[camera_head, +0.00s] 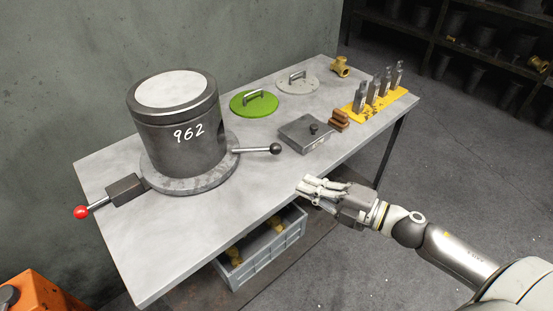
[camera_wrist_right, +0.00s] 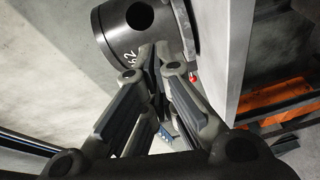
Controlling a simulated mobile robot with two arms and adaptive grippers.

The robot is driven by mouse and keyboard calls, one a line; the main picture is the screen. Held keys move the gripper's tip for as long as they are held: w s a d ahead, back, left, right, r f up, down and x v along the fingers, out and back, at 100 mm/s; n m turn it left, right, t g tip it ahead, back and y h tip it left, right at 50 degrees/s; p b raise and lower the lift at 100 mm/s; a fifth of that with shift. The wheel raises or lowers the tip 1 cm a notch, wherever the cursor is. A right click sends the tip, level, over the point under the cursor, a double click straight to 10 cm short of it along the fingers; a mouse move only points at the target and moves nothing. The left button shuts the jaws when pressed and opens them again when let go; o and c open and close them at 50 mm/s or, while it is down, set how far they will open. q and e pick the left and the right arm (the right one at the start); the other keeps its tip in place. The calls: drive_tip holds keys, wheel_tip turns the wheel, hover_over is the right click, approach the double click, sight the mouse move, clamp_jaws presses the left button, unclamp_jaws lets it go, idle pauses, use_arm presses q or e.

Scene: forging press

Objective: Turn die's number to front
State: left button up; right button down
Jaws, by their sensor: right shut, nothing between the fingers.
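The die (camera_head: 178,128) is a dark cylinder with a pale top and the white number 962 (camera_head: 188,132) on its side, facing forward and a little right in the head view. It stands on a round grey turntable (camera_head: 190,180) with a black-knobbed handle (camera_head: 262,149) pointing right. My right gripper (camera_head: 308,186) is shut and empty at the table's front edge, right of the die and apart from the handle. In the right wrist view the die (camera_wrist_right: 122,35) shows beyond the fingers (camera_wrist_right: 160,60), its number partly hidden. My left gripper is out of view.
A red-knobbed lever (camera_head: 82,212) sticks out left of the turntable. Behind and right on the table (camera_head: 160,240) are a green lid (camera_head: 254,106), a grey lid (camera_head: 297,84), a flat metal block (camera_head: 304,136) and a yellow tray (camera_head: 372,108). The table's front left is clear.

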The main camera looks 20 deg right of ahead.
drive_tip(key=p+x, duration=0.2)
drive_tip(key=x, duration=0.7)
drive_tip(key=shift+w+r, duration=0.1)
drive_tip(key=shift+w, duration=0.05)
drive_tip(key=w, duration=0.1)
drive_tip(key=w+d, duration=0.1)
drive_tip(key=shift+w+f+p, duration=0.3)
drive_tip(key=shift+f+p, duration=0.05)
drive_tip(key=shift+w+d+f, duration=0.15)
drive_tip(key=shift+w+d, duration=0.35)
drive_tip(key=shift+w+d+f+b, duration=0.1)
drive_tip(key=shift+w+d+b, duration=0.1)
drive_tip(key=shift+w+b, duration=0.2)
drive_tip(key=shift+n+g+y, duration=0.7)
drive_tip(key=shift+y, duration=0.1)
drive_tip(key=w+d+b, duration=0.1)
drive_tip(key=w+b, duration=0.1)
drive_tip(key=w+d, duration=0.1)
drive_tip(key=w, duration=0.1)
drive_tip(key=shift+w+d+b, duration=0.1)
drive_tip(key=shift+d+b, duration=0.25)
drive_tip(key=shift+b, duration=0.05)
drive_tip(key=shift+w+d, duration=0.25)
drive_tip(key=shift+w, duration=0.05)
